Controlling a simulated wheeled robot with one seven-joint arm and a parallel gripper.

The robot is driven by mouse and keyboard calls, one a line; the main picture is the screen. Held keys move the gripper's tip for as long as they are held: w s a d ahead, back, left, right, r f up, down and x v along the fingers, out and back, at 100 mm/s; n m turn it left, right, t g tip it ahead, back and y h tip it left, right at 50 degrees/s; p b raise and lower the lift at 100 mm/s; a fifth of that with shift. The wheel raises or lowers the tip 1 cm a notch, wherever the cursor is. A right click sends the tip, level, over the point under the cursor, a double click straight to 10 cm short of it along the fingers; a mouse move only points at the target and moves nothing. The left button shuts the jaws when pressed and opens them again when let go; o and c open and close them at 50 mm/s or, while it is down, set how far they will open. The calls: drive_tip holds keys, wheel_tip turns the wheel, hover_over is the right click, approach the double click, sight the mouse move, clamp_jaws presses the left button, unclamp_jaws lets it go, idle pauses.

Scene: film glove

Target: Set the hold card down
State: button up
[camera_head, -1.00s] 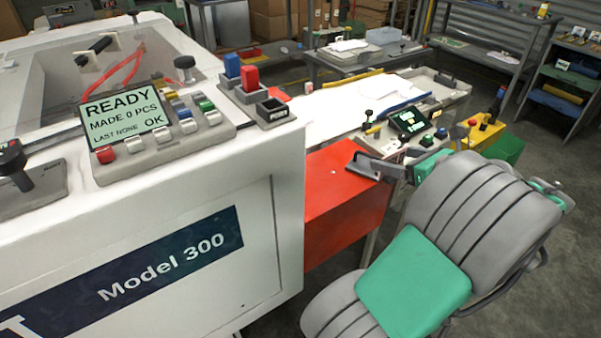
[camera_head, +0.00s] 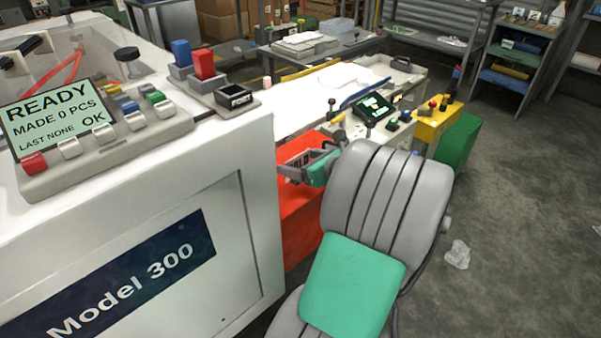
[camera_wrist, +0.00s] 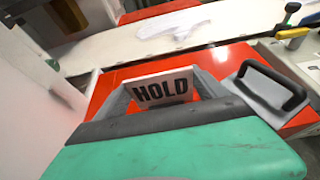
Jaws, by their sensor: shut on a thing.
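My gripper (camera_head: 301,165) is shut on the hold card, a pale plate with black HOLD lettering. The card (camera_wrist: 178,88) stands between the grey fingers in the wrist view, its lettering facing the camera. In the head view the card is small, and my arm partly covers that area. Gripper and card are over the red cabinet (camera_head: 299,205), whose red top (camera_wrist: 108,92) shows around the fingers in the wrist view. I cannot tell whether the card touches that top.
A grey plate with a black handle (camera_wrist: 274,88) lies on the red top, right of the fingers. The white Model 300 machine (camera_head: 245,150) stands close on the left. A small black tray (camera_head: 237,97) sits on its corner. A long white table (camera_head: 300,98) lies behind.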

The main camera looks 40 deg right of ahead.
drive_tip(key=shift+f+b, duration=0.4)
drive_tip(key=shift+f, duration=1.05)
drive_tip(key=shift+f, duration=0.15)
drive_tip(key=o, duration=1.3)
drive_tip(key=shift+s+d+r, duration=0.15)
drive_tip(key=shift+s+r, duration=0.15)
drive_tip(key=shift+s, duration=0.05)
drive_tip(key=p+v, duration=0.2)
drive_tip(key=v, duration=0.9)
drive_tip(key=shift+s+r, duration=0.1)
drive_tip(key=shift+s, duration=0.05)
